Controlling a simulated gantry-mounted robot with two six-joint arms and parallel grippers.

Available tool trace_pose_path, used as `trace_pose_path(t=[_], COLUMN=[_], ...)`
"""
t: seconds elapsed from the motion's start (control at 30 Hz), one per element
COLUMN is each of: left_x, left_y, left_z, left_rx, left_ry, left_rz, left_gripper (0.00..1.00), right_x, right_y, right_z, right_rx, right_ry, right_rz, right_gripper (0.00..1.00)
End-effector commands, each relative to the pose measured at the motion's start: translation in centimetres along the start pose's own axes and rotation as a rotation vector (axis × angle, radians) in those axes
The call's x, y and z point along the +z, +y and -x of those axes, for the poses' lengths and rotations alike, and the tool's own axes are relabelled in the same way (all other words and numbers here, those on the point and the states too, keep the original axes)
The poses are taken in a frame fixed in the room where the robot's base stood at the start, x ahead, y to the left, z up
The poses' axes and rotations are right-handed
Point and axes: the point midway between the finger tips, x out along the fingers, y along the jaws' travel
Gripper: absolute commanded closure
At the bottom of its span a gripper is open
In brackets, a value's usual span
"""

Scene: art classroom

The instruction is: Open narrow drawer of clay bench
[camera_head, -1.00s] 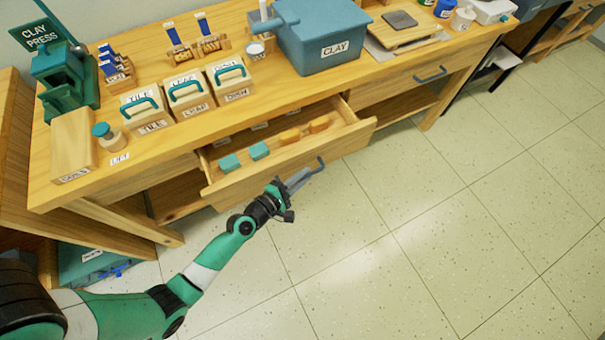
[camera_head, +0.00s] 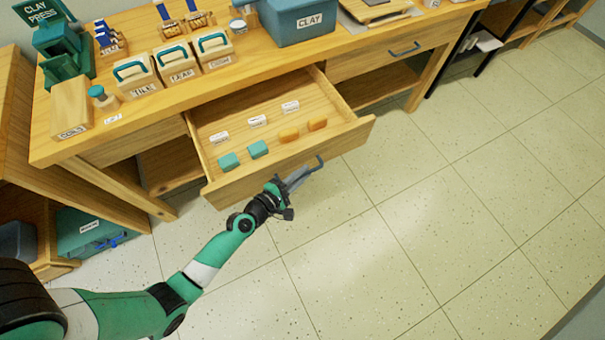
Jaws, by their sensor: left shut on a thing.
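The clay bench (camera_head: 215,86) stands along the top left with one drawer (camera_head: 290,160) pulled well out from its front. Inside the drawer lie two teal blocks, two orange pieces and several white labels. Its blue-grey handle (camera_head: 319,163) is on the front panel, partly hidden by my gripper. My left gripper (camera_head: 297,178) is shut on this handle. A second drawer (camera_head: 385,55) with a similar handle is closed, further right in the bench. My right gripper is not in view.
Labelled boxes (camera_head: 180,68), a green clay press (camera_head: 62,52) and a blue clay bin (camera_head: 300,20) stand on the bench top. A teal bin (camera_head: 85,230) is low at the left. The tiled floor (camera_head: 430,220) in front is clear.

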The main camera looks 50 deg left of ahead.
Motion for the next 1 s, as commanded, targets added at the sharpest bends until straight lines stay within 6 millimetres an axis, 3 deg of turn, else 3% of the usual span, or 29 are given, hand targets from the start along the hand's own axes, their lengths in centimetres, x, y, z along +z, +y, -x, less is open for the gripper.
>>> trace_pose_path(t=[0.2, 0.23, 0.37, 0.73, 0.87, 1.0], left_x=[0.0, 0.0, 0.0, 0.0, -0.1, -0.1], left_y=[0.0, 0.0, 0.0, 0.0, 0.0, 0.0], left_z=[0.0, 0.0, 0.0, 0.5, 2.6, 6.0], left_rx=[0.001, 0.001, 0.001, -0.001, -0.001, -0.001], left_ry=[0.0, 0.001, 0.001, 0.001, 0.003, 0.003], left_rz=[-0.001, -0.001, -0.001, -0.001, 0.0, 0.001], left_gripper=[1.0, 0.8, 0.56, 0.55, 0.55, 0.55], right_x=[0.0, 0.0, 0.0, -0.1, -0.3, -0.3], right_y=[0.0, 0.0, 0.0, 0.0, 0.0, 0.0], right_z=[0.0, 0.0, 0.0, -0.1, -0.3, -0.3], right_rx=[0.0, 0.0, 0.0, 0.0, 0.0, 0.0], right_ry=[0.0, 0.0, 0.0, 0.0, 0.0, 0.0], right_rz=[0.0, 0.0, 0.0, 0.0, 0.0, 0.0], right_gripper=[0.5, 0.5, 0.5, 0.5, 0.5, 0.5])
